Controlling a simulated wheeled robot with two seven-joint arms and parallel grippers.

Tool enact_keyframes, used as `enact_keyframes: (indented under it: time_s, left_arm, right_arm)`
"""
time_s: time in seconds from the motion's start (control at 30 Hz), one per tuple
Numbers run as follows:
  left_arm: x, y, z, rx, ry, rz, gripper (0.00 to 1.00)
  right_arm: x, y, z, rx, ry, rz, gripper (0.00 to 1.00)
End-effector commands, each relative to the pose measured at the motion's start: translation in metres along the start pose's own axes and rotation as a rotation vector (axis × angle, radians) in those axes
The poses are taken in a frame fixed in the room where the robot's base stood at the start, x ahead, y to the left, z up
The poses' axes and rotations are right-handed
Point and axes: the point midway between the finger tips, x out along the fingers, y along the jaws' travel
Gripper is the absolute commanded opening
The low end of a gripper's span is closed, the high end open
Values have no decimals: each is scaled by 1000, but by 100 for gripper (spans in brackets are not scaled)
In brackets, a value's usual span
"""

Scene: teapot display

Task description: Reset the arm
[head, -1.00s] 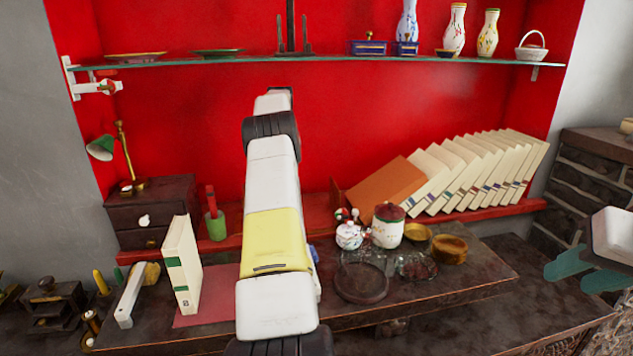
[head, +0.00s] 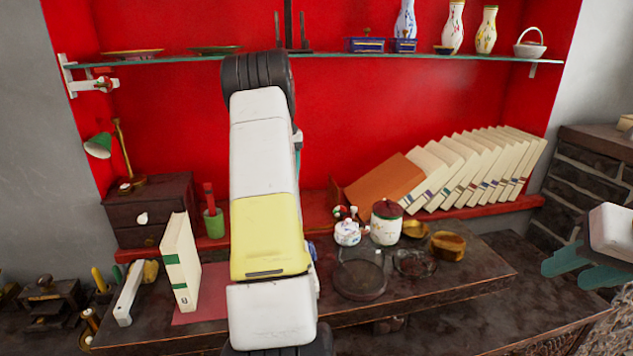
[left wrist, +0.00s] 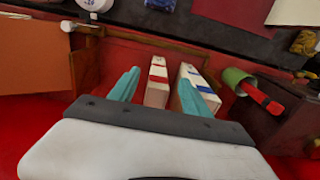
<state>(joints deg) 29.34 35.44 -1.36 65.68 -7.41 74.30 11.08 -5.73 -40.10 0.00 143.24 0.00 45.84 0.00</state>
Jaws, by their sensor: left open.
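My left arm rises through the middle of the head view, and its gripper is hidden there. In the left wrist view my left gripper (left wrist: 160,91) is open, with its two teal fingers apart. Two pale books with red and blue bands (left wrist: 157,80) show beyond and between the fingers; I see no grip on them. My right gripper (head: 585,268) is at the right edge of the head view, its teal fingers apart and empty, over the right side of the dark table.
A small floral teapot (head: 347,233) and a lidded jar (head: 387,222) stand on the dark table (head: 450,285). A row of leaning books (head: 470,170) is behind. A glass shelf (head: 330,56) with vases crosses above. A white book (head: 181,262) stands at left.

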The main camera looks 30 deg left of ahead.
Motion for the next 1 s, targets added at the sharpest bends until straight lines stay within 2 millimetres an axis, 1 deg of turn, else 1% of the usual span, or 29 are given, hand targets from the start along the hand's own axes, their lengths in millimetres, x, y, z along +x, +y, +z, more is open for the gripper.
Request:
enact_keyframes:
  time_s: [0.03,0.2,0.4,0.53,0.77,0.87,0.97,1.0]
  left_arm:
    - [-2,0,10,1,0,0,56]
    - [-5,0,41,2,1,1,56]
    - [-8,0,71,1,0,0,56]
    - [-8,0,80,1,1,0,56]
    - [-11,2,85,6,4,3,56]
    - [-25,14,99,41,28,20,56]
    - [-52,37,129,111,74,54,56]
    - [-64,47,145,146,98,72,56]
  right_arm:
    - [0,0,0,0,0,0,36]
    - [0,0,0,0,0,0,36]
    - [0,0,0,0,0,0,36]
    - [0,0,0,0,0,0,36]
    - [0,0,0,0,0,0,36]
    - [0,0,0,0,0,0,36]
    - [0,0,0,0,0,0,36]
    - [0,0,0,0,0,0,36]
